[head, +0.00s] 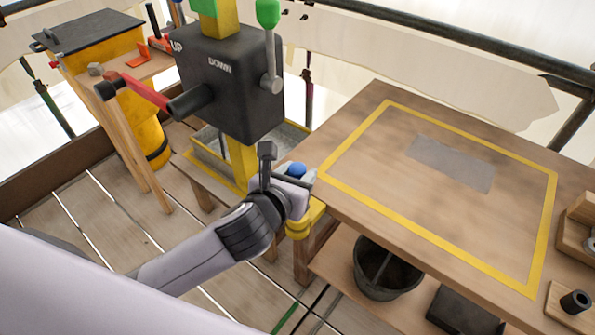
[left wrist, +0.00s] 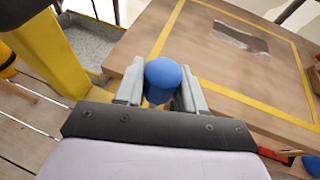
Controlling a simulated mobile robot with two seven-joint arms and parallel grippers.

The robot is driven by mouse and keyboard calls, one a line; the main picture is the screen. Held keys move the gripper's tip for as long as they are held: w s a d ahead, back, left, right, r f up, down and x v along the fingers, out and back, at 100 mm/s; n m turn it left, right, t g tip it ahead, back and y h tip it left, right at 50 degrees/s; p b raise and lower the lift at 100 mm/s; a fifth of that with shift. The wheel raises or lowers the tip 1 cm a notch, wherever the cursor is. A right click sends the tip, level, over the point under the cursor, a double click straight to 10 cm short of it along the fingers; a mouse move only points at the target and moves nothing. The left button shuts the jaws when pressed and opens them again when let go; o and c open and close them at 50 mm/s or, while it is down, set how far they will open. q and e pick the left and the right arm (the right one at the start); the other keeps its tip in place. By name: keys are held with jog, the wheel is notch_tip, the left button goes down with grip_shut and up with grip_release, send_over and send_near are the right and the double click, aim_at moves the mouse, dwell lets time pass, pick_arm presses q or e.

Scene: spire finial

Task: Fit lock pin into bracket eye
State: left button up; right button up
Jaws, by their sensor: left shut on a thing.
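The lock pin shows as a rounded blue knob (head: 297,169) at the table's near left corner; it also shows large in the left wrist view (left wrist: 164,78). My left gripper (head: 299,178) is shut on it, with one grey finger on each side of the knob. A yellow bracket (head: 300,228) sits at the table corner, just below the gripper. The pin's shank and the bracket eye are hidden under the knob and fingers, so I cannot tell whether the pin is in the eye. My right gripper is not in view.
The wooden table (head: 345,200) has a yellow outline and a grey patch (head: 452,163). A black bucket (head: 385,270) stands below it. A dark winch box (head: 232,85) with a red crank (head: 145,92) stands on a yellow post behind my left arm.

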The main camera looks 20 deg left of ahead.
pick_arm(q)
jog(key=shift+f+b, duration=1)
jog(key=shift+f, duration=1.45)
jog(key=shift+p, duration=0.55)
jog(key=shift+p, duration=0.55)
jog(key=shift+p, duration=0.3)
jog(key=shift+f+b, duration=1.45)
jog(key=shift+f, duration=1.5)
